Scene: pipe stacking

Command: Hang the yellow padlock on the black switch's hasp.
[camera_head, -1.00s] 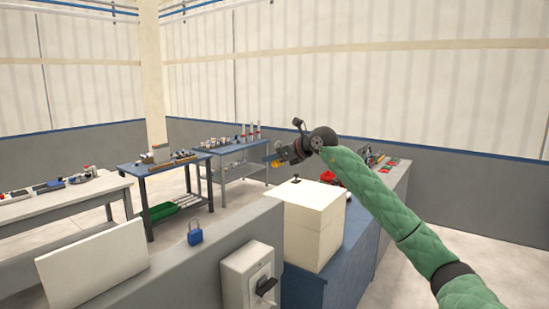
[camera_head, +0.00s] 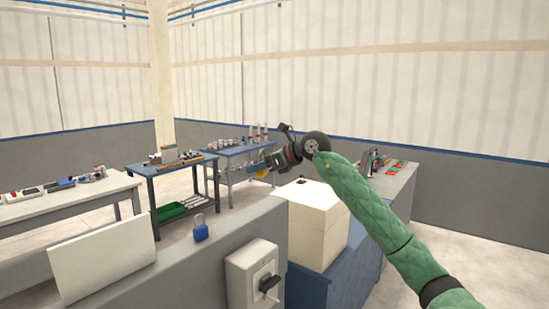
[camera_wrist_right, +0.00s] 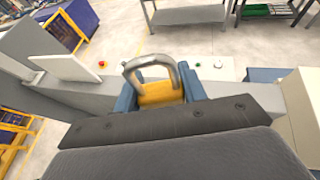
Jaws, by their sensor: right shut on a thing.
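My right gripper (camera_head: 259,169) is shut on the yellow padlock (camera_wrist_right: 160,95), with the grey shackle pointing outward from the blue fingers in the right wrist view. In the head view the padlock shows as a small yellow patch (camera_head: 261,174) at the gripper's tip. The black switch (camera_head: 269,284) is on a pale box (camera_head: 240,277) on the front of the low grey wall, below the gripper and apart from it. Its hasp is too small to make out. My left gripper is not in view.
A blue padlock (camera_head: 201,232) stands on the low wall's top, beside a white panel (camera_head: 103,262). A large cream box (camera_head: 318,227) stands right of the switch on a blue bench. Tables with parts stand behind.

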